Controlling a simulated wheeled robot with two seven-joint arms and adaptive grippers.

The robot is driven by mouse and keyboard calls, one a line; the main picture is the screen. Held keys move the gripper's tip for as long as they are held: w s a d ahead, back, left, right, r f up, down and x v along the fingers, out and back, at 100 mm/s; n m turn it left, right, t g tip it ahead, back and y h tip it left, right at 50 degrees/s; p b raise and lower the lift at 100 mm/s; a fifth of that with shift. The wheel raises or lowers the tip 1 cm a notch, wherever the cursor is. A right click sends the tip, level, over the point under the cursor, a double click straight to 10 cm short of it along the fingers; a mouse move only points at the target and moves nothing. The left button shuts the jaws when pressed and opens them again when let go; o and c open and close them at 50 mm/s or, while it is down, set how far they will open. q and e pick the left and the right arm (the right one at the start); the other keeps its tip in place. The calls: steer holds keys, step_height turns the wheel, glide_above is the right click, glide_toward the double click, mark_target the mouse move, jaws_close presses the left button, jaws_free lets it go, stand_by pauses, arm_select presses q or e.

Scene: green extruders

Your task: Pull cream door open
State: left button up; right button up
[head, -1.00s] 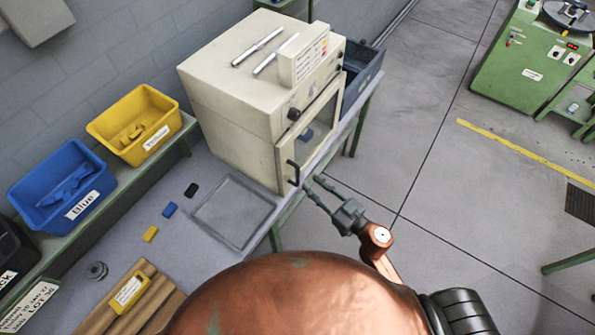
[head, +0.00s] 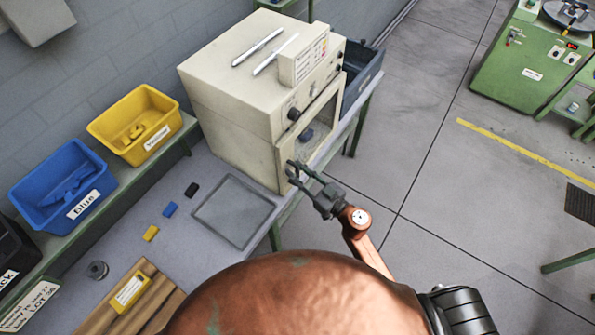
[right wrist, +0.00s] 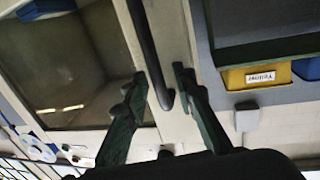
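The cream cabinet (head: 235,100) stands on the bench, its cream-framed door (head: 284,162) with a glass window (head: 322,120) facing right. The door looks shut. My right gripper (head: 296,171) is at the door's near edge, its fingers covering most of the handle in the head view. In the right wrist view the dark bar handle (right wrist: 148,48) runs down between the two green fingers of my right gripper (right wrist: 160,82). The fingers are apart, with gaps beside the bar; contact is not clear. My left gripper is not in view.
A grey tray (head: 233,211) lies on the bench beside the cabinet. Yellow (head: 135,122) and blue (head: 60,185) bins stand at the left. A dark bin (head: 362,75) is behind the cabinet. The floor right of the door is clear.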

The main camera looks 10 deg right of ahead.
jaws_close()
stand_by(0.6)
